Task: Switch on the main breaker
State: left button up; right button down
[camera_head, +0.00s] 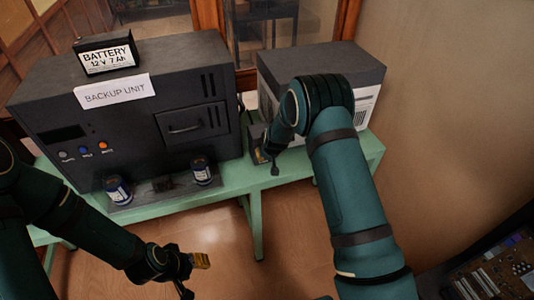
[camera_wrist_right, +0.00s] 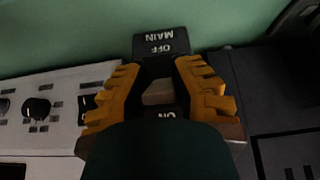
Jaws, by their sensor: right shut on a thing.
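The main breaker (camera_wrist_right: 155,42) is a small dark box with white lettering MAIN, OFF and ON, upside down in the right wrist view. In the head view the breaker (camera_head: 254,135) stands between the backup unit and the grey box, partly hidden by my right arm. A pale switch lever (camera_wrist_right: 158,93) shows between the OFF and ON labels. My right gripper (camera_wrist_right: 157,88) has its yellow ridged fingers on either side of the lever and is shut on it. My left gripper (camera_head: 201,260) hangs low in front of the bench; its finger gap is unclear.
The dark backup unit (camera_head: 60,115) carries a battery (camera_head: 106,57) and fills the bench's left side. Two blue cans (camera_head: 117,190) stand in front of it. A grey box (camera_head: 325,62) is at the right end of the green bench (camera_head: 225,183). The floor in front is clear.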

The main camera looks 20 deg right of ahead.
jog(key=c, duration=0.8)
grip_release()
jog(key=shift+w+f, duration=0.1)
jog(key=v, duration=1.2)
jog(key=s+a+f+m+g+y+b, duration=0.15)
jog(key=s+a+f+b, duration=0.25)
jog(key=s+f, duration=1.1)
jog(key=s+a+f, duration=0.1)
jog(key=s+a, duration=0.1)
jog(key=s, duration=0.2)
jog(key=s+a+f+g+y+b, duration=0.1)
jog(key=s+a, duration=0.1)
jog(key=s, duration=0.2)
jog(key=s+a+f+g+y+b, duration=0.1)
jog(key=s+a+f, duration=0.1)
jog(key=s, duration=0.2)
jog(key=shift+s+f+m, duration=0.1)
jog(key=shift+s+m, duration=0.25)
jog(key=shift+s, duration=0.05)
